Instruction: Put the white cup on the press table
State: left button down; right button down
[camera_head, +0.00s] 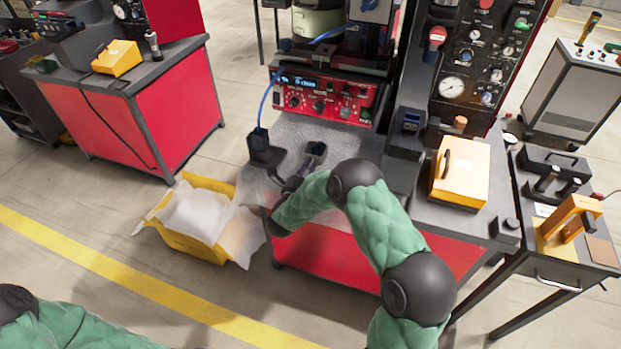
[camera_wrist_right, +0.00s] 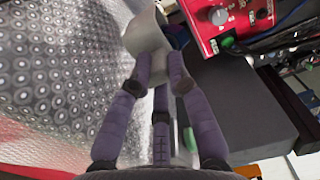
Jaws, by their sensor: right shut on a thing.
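My right gripper (camera_head: 292,184) is over the front part of the press table (camera_head: 345,138), which has a shiny patterned metal top and a red front. In the right wrist view, my right gripper's fingers (camera_wrist_right: 158,75) are closed on a pale grey-white piece (camera_wrist_right: 147,42), which I take to be the white cup. The patterned table top (camera_wrist_right: 62,70) lies beside it; I cannot tell whether the cup touches it. I cannot make out the cup in the head view. Only part of my left arm shows at lower left; its gripper is out of view.
A red control box (camera_head: 318,95) stands at the back of the table. A dark block with a blue cable (camera_head: 263,150) stands near the gripper. A yellow bin with white lining (camera_head: 190,240) sits on the floor at left. A yellow case (camera_head: 462,172) is at right.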

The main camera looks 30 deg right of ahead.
jog(key=shift+w+d+f+b, duration=0.15)
jog(key=shift+w+d+f, duration=0.1)
jog(key=shift+d+f, duration=0.2)
jog(key=shift+w+d+f+b, duration=0.15)
jog(key=shift+w+d+f, duration=0.15)
jog(key=shift+f, duration=0.2)
notch_tip(320, 180, down, 4)
jog(key=shift+w+d+r+b, duration=0.1)
jog(key=shift+r+b, duration=0.15)
jog(key=shift+b, duration=0.65)
jog(key=shift+r, duration=0.1)
jog(key=c, duration=1.6)
grip_release()
jog(key=shift+f, duration=0.2)
jog(key=o, duration=0.4)
jog(key=shift+o, duration=0.2)
